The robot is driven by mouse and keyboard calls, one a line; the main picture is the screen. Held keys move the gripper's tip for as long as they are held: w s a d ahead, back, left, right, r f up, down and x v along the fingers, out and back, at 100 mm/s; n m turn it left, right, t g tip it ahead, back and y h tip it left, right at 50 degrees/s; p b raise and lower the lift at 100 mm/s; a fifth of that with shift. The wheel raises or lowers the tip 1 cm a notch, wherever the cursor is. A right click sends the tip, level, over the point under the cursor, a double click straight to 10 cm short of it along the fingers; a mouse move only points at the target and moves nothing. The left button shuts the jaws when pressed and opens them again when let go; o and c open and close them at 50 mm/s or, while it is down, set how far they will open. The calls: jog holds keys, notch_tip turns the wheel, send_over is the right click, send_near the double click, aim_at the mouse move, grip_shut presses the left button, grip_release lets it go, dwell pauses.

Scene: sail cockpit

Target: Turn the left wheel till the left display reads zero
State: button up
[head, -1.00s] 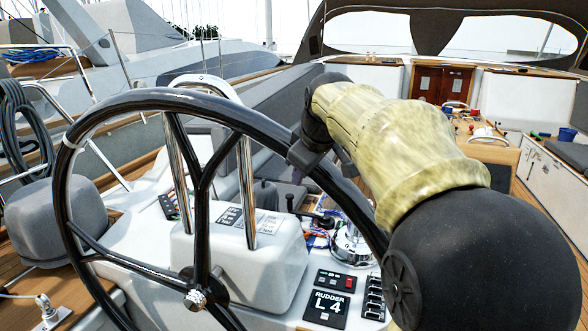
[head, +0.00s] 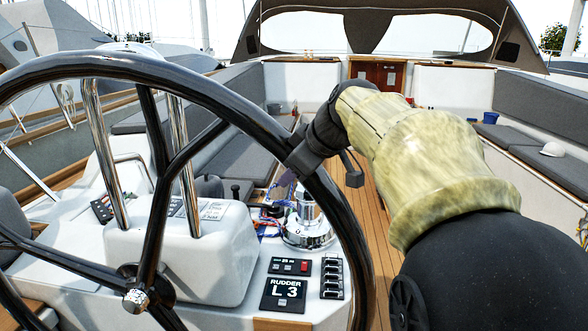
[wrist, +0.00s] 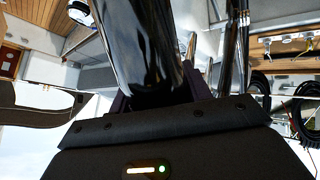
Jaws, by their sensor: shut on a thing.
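The left wheel (head: 243,116) is a large black steering wheel with dark spokes and a silver hub, filling the left of the head view. My gripper (head: 303,160) is shut on its rim at the upper right. In the wrist view the glossy black rim (wrist: 145,50) runs into my gripper (wrist: 155,105), whose jaws are mostly hidden behind it. The left display (head: 287,292) is a black panel below the console, reading "RUDDER L 3". The jaw contact on the far side of the rim is hidden.
A chrome winch (head: 306,225) stands right of the white console pod (head: 180,250), with coloured lines beside it. A small panel with a red button (head: 291,266) and a row of black switches (head: 332,277) sit by the display. Grey bench cushions (head: 528,112) line the right side.

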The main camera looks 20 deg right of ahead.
jog(key=o, duration=1.3)
jog(key=shift+o, duration=0.2)
jog(key=shift+r, duration=0.1)
jog(key=v, duration=1.7)
jog(key=shift+p, duration=0.45)
jog(key=shift+s+r, duration=0.1)
